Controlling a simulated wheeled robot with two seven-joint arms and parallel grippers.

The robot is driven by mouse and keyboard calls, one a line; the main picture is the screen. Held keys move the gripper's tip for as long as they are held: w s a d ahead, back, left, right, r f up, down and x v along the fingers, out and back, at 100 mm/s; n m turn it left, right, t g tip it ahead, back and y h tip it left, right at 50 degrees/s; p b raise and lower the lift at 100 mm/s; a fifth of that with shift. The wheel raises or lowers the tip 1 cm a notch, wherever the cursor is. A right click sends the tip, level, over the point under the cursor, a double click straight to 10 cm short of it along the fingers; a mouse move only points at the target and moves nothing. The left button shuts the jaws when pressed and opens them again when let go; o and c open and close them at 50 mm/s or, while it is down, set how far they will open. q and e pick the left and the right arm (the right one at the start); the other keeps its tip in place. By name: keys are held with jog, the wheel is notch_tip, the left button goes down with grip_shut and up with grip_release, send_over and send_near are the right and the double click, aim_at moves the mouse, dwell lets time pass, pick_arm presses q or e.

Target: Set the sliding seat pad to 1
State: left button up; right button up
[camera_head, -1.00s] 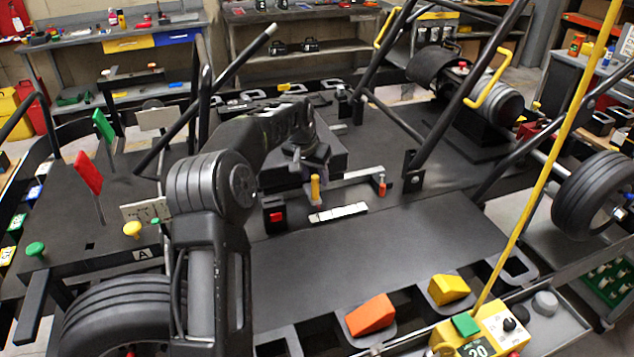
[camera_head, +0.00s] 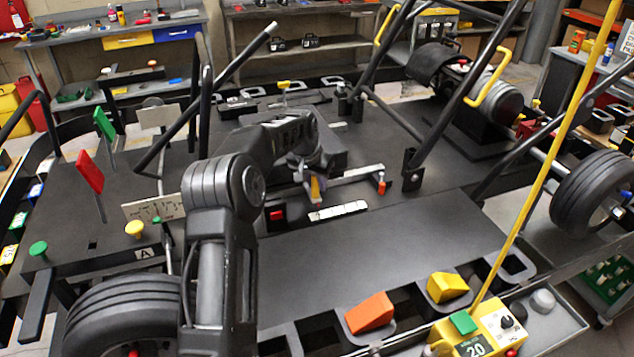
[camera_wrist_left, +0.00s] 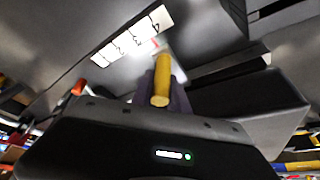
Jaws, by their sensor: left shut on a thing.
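The yellow handle (camera_head: 315,187) stands just behind a white number strip (camera_head: 338,210). My left gripper (camera_head: 311,180) has come down over this handle and is shut on it, and the fingers hide part of it. In the left wrist view the yellow handle (camera_wrist_left: 161,82) sits between the purple fingers. The white strip (camera_wrist_left: 132,38) lies close beyond them, with numbered cells too blurred to read surely. A dark block (camera_wrist_left: 250,105) lies beside the handle; I cannot tell whether it is the seat pad. My right gripper is not in view.
A small black box with a red button (camera_head: 277,214) is left of the strip. An orange-red knob (camera_head: 381,184) stands on a rail to the right. Black frame tubes (camera_head: 440,115) rise at the right. The dark floor plate (camera_head: 380,245) in front is clear.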

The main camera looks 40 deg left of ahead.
pick_arm(q)
grip_shut()
dwell(0.8)
